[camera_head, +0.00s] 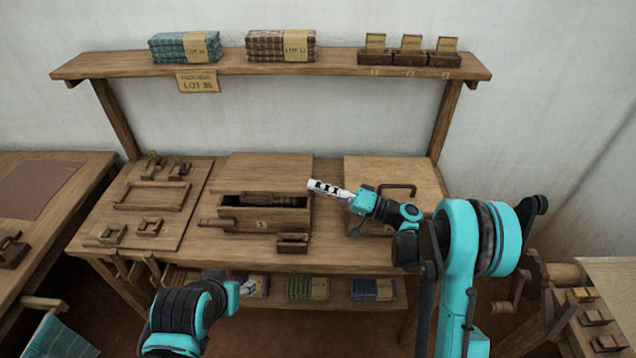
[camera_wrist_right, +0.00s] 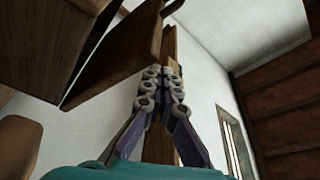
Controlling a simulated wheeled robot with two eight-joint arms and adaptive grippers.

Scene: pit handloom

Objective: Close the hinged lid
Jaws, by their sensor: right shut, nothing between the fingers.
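A wooden box (camera_head: 272,217) stands on the middle of the bench. Its hinged lid (camera_head: 268,168) is raised at the back, and the opening shows dark items inside. My right gripper (camera_head: 312,185) is shut and empty, its fingertips close to the lid's right edge, above the box's right end. I cannot tell whether it touches the lid. In the right wrist view the shut fingers (camera_wrist_right: 163,78) are beside a dark wooden panel (camera_wrist_right: 115,55), probably the lid.
A tray board with small wooden blocks (camera_head: 150,195) lies to the left. A small wooden block (camera_head: 292,243) is in front of the box. A shelf (camera_head: 230,68) with cloth stacks spans above the bench.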

